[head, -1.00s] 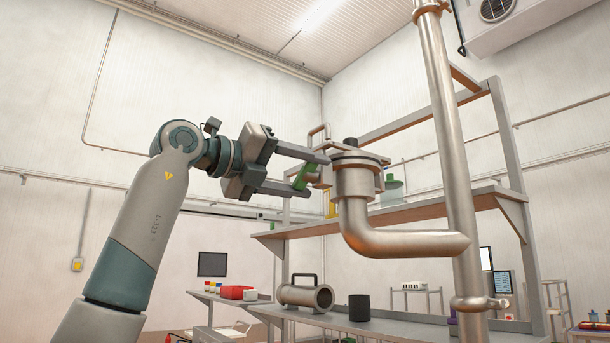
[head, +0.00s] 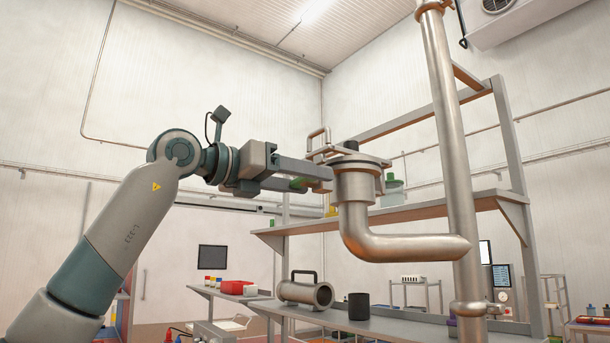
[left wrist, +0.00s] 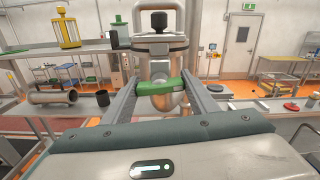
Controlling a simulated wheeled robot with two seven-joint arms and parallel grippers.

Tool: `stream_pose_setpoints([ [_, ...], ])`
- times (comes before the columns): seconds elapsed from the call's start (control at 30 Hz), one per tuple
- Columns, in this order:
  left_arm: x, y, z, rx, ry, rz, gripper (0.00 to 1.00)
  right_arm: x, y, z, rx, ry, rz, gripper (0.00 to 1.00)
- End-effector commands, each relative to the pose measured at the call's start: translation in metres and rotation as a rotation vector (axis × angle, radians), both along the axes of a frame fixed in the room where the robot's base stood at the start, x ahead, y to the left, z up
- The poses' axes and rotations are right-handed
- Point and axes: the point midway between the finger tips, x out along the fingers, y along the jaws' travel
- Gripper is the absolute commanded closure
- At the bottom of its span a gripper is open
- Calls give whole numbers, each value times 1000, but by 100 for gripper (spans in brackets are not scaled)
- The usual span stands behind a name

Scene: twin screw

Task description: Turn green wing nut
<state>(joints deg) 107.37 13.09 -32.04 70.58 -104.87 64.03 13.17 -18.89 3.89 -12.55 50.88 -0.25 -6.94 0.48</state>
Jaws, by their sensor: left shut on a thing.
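The green wing nut (head: 299,184) sits at the left side of a metal clamped vessel (head: 357,182) on a bent pipe. In the left wrist view the nut (left wrist: 160,86) is a green bar lying nearly level across the front of the vessel (left wrist: 160,47). My left gripper (head: 316,178) reaches in from the left, its fingers pointing at the vessel. In the left wrist view its two fingers (left wrist: 159,88) stand at either end of the nut, shut on it. In the head view a finger partly hides the nut. My right gripper is not in view.
A vertical metal pipe (head: 445,130) stands right of the vessel. Shelves (head: 420,210) stand behind, with a metal cylinder with a handle (head: 303,292) and a black cup (head: 359,307) on the lower one. The space left of the vessel is open apart from my arm.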

Motion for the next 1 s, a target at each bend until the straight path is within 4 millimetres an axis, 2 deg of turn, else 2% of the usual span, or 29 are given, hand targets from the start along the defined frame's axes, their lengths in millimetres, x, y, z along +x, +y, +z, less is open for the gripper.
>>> stream_pose_setpoints([
  [0.1, 0, 1, 1, 39, -51, 2, 69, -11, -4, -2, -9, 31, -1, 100],
  [0.3, 0, 1, 0, 74, -100, 1, 69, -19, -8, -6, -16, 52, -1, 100],
  [0.73, 0, 0, 0, 81, -112, 1, 69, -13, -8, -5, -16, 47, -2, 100],
  [0.77, 0, 0, 0, 81, -112, 1, 42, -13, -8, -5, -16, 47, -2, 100],
  [0.8, 0, 0, 0, 81, -112, 1, 33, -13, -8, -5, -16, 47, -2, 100],
  [0.83, 0, 0, 0, 81, -112, 1, 28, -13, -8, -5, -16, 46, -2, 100],
  [1.0, 0, 0, 0, 81, -111, 0, 28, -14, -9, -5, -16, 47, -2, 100],
])
